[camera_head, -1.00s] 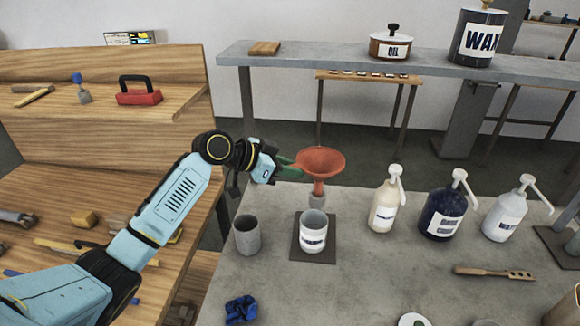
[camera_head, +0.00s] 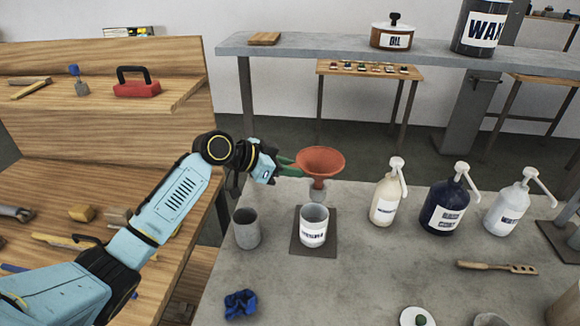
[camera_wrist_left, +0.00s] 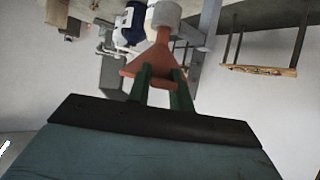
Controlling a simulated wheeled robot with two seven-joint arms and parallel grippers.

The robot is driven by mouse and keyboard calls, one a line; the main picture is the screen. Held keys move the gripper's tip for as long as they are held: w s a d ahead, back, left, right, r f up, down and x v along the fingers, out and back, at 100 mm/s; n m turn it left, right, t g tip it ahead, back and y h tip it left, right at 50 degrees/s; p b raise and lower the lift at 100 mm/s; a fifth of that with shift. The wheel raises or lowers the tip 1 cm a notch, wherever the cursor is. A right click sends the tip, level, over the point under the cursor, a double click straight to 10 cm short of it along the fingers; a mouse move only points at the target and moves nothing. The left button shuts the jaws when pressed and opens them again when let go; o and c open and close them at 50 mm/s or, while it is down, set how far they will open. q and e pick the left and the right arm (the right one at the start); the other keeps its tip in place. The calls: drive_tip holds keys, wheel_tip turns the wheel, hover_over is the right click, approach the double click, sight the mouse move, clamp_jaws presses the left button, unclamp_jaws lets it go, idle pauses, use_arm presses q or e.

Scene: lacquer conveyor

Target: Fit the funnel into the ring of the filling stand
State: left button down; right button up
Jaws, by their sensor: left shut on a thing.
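The orange-red funnel (camera_head: 321,162) is held above the far edge of the grey table, wide mouth up and spout down. My left gripper (camera_head: 284,168) is shut on it at the left side of its cone. In the left wrist view the green fingers (camera_wrist_left: 162,92) reach the funnel (camera_wrist_left: 154,62). A grey cylinder (camera_head: 317,194) shows at the spout's lower end; I cannot tell whether they touch. A dark stand base (camera_head: 556,240) is partly cut off at the right edge; I cannot make out its ring. My right gripper is out of view.
A labelled jar (camera_head: 313,236) stands on a dark square mat (camera_head: 325,251), beside a grey cup (camera_head: 246,231). Pump bottles (camera_head: 383,207) line the table's right side. A wooden utensil (camera_head: 497,267) and a blue cloth (camera_head: 240,304) lie on it.

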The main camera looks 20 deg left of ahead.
use_arm(q)
drive_tip(key=shift+f+b, duration=1)
drive_tip(key=shift+f, duration=0.5)
drive_tip(key=c, duration=1.2)
unclamp_jaws()
drive_tip(key=shift+o, duration=0.2)
drive_tip(key=shift+r, duration=0.1)
drive_tip(key=b+v, duration=0.2)
drive_tip(key=v, duration=1.1)
drive_tip(key=shift+s, duration=0.15)
drive_tip(key=shift+r, duration=0.1)
